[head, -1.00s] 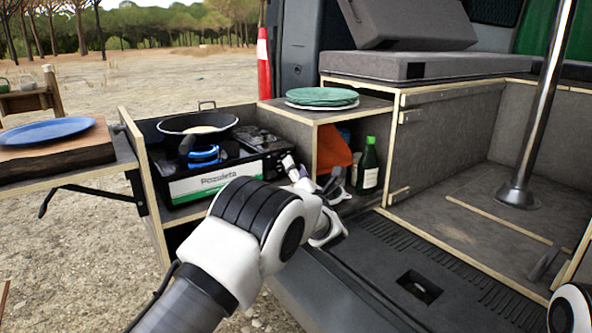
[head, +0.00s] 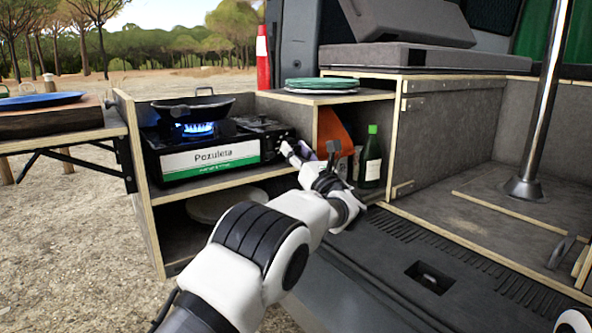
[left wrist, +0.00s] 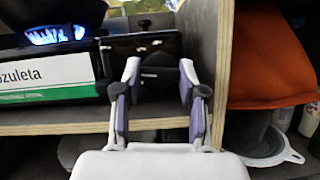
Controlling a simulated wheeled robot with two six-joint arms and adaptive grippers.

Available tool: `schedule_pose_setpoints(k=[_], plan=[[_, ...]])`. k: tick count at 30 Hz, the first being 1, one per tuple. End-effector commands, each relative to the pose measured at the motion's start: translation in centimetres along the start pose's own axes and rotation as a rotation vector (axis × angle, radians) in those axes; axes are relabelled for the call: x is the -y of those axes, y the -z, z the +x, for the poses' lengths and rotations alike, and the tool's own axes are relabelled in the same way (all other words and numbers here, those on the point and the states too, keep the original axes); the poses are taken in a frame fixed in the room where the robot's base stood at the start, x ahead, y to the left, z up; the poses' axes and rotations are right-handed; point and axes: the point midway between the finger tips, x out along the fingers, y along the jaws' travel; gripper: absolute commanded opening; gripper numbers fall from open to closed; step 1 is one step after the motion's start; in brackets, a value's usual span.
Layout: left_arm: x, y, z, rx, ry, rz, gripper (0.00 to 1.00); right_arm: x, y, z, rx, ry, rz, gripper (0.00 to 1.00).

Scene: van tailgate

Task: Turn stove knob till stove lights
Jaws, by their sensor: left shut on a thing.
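The camping stove (head: 212,158), with a white and green "Pozuleta" front, sits in the pulled-out wooden drawer unit. A blue flame (head: 197,130) burns under the black pan (head: 193,108); the flame also shows in the left wrist view (left wrist: 56,34). My left gripper (head: 290,149) is at the right end of the stove's front. In the left wrist view its two fingers (left wrist: 160,72) are on either side of the dark stove knob (left wrist: 158,77), shut on it. The fingers partly hide the knob.
Wooden shelf walls (head: 310,120) stand close right of the stove. Beyond are an orange item (head: 335,135), a green bottle (head: 371,157) and green plates (head: 320,84) on top. A side table (head: 60,125) with a blue plate (head: 40,101) stands at left.

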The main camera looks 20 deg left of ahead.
Motion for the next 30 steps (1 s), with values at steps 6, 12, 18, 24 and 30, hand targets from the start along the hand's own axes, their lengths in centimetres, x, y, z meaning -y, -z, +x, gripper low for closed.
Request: schedule_pose_setpoints(k=[6, 12, 18, 24, 30], plan=[[0.2, 0.4, -0.1, 0.0, -0.079, -0.191, 0.06, 0.0, 0.0, 2.6, 0.0, 0.0, 0.0, 0.4], [0.1, -0.5, 0.2, -0.003, -0.142, -0.341, 0.06, 0.0, 0.0, 0.5, 0.0, 0.0, 0.0, 0.4], [0.1, -0.6, 0.3, -0.002, -0.172, -0.415, 0.06, 0.0, 0.0, -1.9, -0.001, 0.0, 0.0, 0.4], [0.1, -0.4, 0.2, -0.002, -0.192, -0.461, 0.06, 0.0, 0.0, -3.7, 0.0, 0.0, 0.0, 0.4], [0.1, -0.2, 0.1, -0.002, -0.204, -0.49, 0.06, 0.0, 0.0, -4.9, 0.0, 0.0, 0.0, 0.4]])
